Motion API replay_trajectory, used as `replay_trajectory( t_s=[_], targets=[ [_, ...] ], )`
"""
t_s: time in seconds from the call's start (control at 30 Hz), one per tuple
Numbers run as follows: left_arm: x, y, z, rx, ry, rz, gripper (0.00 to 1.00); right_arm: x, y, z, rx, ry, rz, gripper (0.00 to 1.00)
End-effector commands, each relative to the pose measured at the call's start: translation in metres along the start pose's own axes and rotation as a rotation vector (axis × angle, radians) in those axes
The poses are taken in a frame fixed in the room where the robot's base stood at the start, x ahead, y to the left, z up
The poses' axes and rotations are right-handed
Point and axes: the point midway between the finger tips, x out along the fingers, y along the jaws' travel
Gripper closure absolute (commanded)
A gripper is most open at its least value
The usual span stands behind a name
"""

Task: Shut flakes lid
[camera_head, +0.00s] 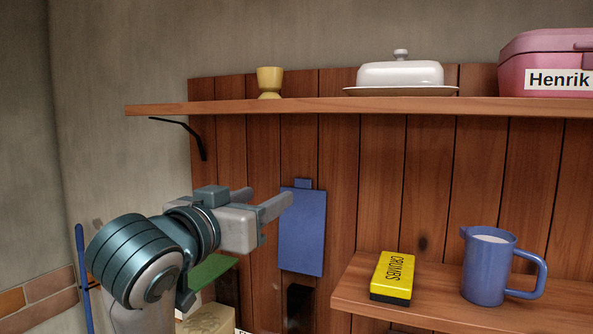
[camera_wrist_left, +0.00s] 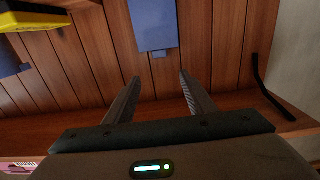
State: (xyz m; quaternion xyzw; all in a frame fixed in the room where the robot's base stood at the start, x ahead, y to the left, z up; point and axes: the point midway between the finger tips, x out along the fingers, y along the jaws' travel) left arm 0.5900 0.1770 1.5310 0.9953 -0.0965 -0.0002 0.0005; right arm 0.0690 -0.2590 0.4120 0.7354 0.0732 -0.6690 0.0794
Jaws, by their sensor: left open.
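My left gripper (camera_head: 270,196) is open and empty in the head view, held in front of the plank wall beside a hanging blue board. In the left wrist view its two fingers (camera_wrist_left: 160,78) stand apart with nothing between them. No box marked as flakes can be read. A green flat panel (camera_head: 212,270) shows partly behind my left arm. Below it is the top of a tan box (camera_head: 207,319), cut off by the frame edge. I cannot tell whether the panel is the flakes lid. My right gripper is not in view.
A blue board (camera_head: 302,232) hangs on the planks. A yellow crumbs box (camera_head: 393,277) and a blue jug (camera_head: 486,269) stand on the lower right shelf. The upper shelf (camera_head: 330,108) bears an egg cup (camera_head: 269,80), a butter dish (camera_head: 400,75) and a pink box (camera_head: 545,60).

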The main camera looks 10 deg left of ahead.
Motion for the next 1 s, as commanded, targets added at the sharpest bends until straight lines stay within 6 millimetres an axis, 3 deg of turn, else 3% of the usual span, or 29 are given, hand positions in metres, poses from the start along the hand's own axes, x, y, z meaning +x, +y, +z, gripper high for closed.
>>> replay_trajectory(
  t_s=[0.03,0.7,1.0],
  targets=[
    [0.003,0.0,-0.004,0.0,-0.004,-0.001,0.5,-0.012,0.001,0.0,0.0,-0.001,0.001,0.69],
    [0.122,0.0,-0.002,0.001,-0.004,-0.001,0.5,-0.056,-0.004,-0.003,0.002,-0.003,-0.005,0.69],
    [0.147,0.0,0.0,0.001,-0.001,-0.001,0.5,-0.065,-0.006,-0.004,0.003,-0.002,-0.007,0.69]
  ],
)
